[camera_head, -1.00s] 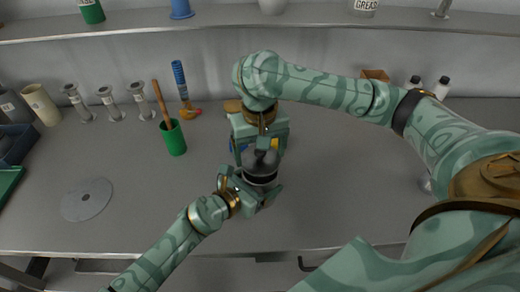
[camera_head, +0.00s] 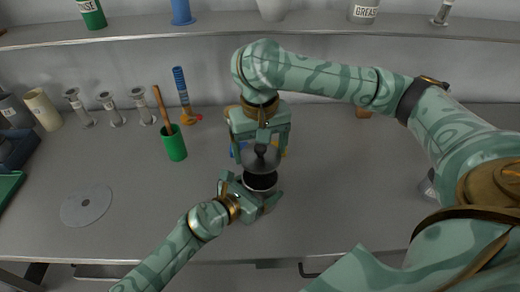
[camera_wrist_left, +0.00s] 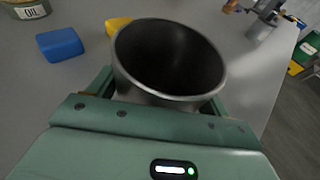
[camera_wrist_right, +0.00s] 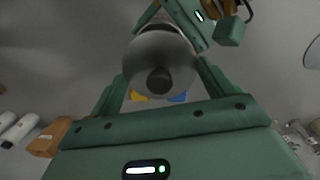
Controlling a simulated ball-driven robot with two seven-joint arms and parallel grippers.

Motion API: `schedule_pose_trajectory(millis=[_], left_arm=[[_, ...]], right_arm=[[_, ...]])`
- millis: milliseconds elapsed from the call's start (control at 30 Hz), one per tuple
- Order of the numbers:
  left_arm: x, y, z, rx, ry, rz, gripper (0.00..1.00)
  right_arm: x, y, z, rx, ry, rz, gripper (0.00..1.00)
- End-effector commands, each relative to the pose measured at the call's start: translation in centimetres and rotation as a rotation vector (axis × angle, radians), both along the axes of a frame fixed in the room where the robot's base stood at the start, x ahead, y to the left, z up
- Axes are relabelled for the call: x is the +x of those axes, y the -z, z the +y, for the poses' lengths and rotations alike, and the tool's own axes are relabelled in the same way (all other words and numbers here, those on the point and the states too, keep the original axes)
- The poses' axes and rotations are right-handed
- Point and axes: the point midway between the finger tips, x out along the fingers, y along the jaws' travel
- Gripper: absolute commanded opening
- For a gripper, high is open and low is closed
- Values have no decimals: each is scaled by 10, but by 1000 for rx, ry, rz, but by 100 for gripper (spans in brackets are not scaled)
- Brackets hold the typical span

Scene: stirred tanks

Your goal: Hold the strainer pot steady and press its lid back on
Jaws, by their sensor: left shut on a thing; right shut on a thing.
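The strainer pot (camera_head: 261,183) is a dark metal cup with its mouth open. It also shows large in the left wrist view (camera_wrist_left: 168,60), dark and empty-looking inside. My left gripper (camera_head: 251,189) is shut on the pot, one finger on each side of its wall. The lid (camera_head: 261,158) is a round grey metal disc with a dark knob. My right gripper (camera_head: 260,148) is shut on the lid and holds it apart from the pot, behind its mouth in the head view. The lid and knob also show in the right wrist view (camera_wrist_right: 160,65).
Blue (camera_wrist_left: 60,44) and yellow (camera_wrist_left: 118,25) blocks lie behind the pot. A green cup (camera_head: 174,143) with a wooden-handled tool and a flat grey disc (camera_head: 86,206) are to the left. The bench around the pot is mostly clear.

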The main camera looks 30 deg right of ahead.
Motion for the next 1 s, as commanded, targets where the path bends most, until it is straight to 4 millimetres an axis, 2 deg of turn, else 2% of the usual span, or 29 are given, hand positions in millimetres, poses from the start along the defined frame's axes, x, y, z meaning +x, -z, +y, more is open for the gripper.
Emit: schedule_pose_trajectory(millis=[300, 500, 1000], left_arm=[[0, 0, 0, -1, 0, 0, 53], [0, 0, 0, 0, 0, 0, 53], [0, 0, 0, 0, 1, 0, 53]], right_arm=[[-1, 35, 0, 3, 1, 5, 59], [0, 51, 0, 0, 1, 3, 59], [0, 58, 0, 0, 0, 1, 59]])
